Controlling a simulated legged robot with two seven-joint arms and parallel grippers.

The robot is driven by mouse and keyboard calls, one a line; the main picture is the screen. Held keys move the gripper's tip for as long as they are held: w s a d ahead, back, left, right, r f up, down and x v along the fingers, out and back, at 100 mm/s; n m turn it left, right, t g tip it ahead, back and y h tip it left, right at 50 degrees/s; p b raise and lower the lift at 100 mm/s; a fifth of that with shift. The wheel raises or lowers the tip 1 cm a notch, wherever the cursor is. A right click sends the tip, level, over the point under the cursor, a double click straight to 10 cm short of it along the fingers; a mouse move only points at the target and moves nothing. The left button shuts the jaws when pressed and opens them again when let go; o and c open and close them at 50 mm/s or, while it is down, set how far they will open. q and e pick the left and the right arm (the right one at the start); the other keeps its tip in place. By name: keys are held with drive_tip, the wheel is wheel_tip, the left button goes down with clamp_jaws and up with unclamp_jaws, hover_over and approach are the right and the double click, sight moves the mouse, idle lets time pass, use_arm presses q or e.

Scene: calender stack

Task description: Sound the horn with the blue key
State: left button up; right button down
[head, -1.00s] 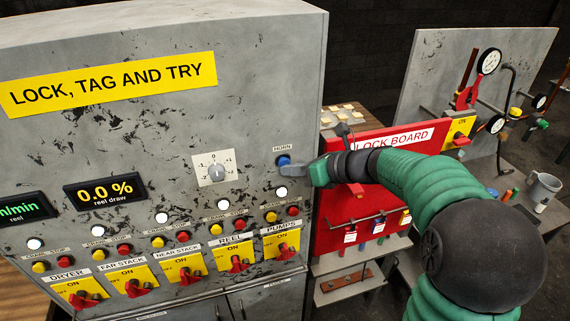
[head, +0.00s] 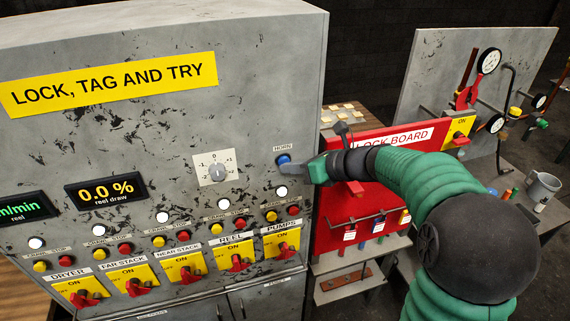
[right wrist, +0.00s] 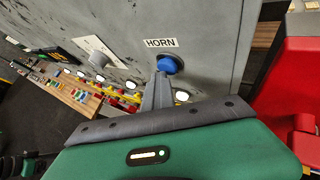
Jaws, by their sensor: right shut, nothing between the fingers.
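The blue horn button (head: 284,159) sits on the grey control cabinet under a HORN label. It also shows in the right wrist view (right wrist: 171,65). My right gripper (head: 292,168) is shut with nothing in it. Its fingertips are right at the lower edge of the button. In the right wrist view the shut fingers (right wrist: 161,76) overlap the button's lower left part. I cannot tell whether they touch it. My left gripper is not in view.
A dial (head: 217,174) is left of the button and a white lamp (head: 281,191) below it. Yellow and red buttons and red rotary switches (head: 286,251) line the lower cabinet. The red lock board (head: 340,215) stands close on the right, behind my right arm.

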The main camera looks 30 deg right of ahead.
drive_tip(key=shift+s+a, duration=0.15)
drive_tip(key=shift+s, duration=0.85)
drive_tip(key=s, duration=0.2)
drive_tip(key=s+a, duration=0.1)
drive_tip(key=s, duration=0.1)
drive_tip(key=shift+s+a, duration=0.15)
drive_tip(key=shift+s, duration=0.2)
